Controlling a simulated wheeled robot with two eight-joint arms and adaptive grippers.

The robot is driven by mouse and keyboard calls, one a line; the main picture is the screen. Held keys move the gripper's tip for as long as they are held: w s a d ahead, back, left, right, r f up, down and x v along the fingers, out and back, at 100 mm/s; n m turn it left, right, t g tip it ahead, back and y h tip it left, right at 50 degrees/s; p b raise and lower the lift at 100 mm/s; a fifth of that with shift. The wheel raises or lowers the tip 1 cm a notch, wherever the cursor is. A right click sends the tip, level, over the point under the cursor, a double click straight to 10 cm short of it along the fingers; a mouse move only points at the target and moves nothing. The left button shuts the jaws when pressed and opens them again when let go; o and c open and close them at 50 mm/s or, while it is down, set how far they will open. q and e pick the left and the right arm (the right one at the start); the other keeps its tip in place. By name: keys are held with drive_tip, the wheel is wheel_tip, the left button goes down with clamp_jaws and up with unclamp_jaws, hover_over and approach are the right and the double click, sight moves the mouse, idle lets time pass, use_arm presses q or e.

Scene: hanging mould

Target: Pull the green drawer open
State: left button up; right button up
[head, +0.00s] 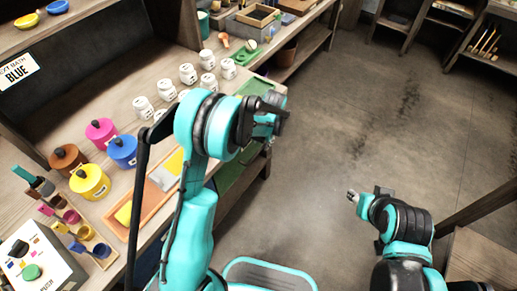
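A green panel (229,173), which looks like the green drawer's front, shows below the front edge of the workbench, partly hidden behind my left arm. I cannot make out its handle or whether it stands open. My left gripper (275,112) is dark and sits at the end of the teal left arm, by the bench's front edge and above the panel in the picture. Its fingers are seen at an angle, so their opening is unclear. My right gripper (353,196) is small in view, over the bare floor and well away from the bench. Its opening is also unclear.
The workbench holds several white jars (188,73), coloured pots (90,182) and an orange tray (160,193). A control box (35,265) with a green button stands at lower left. Shelves (440,20) stand at the back. The concrete floor (370,110) is clear.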

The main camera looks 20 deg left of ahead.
sight(256, 153)
use_arm(q)
drive_tip(key=f+b, duration=0.1)
drive_tip(key=f, duration=0.1)
drive_tip(key=a+f+b, duration=0.1)
drive_tip(key=f, duration=0.2)
drive_tip(key=a+f+b, duration=0.1)
drive_tip(key=f, duration=0.2)
drive_tip(key=shift+w+a, duration=0.15)
drive_tip(key=shift+a, duration=0.05)
clamp_jaws()
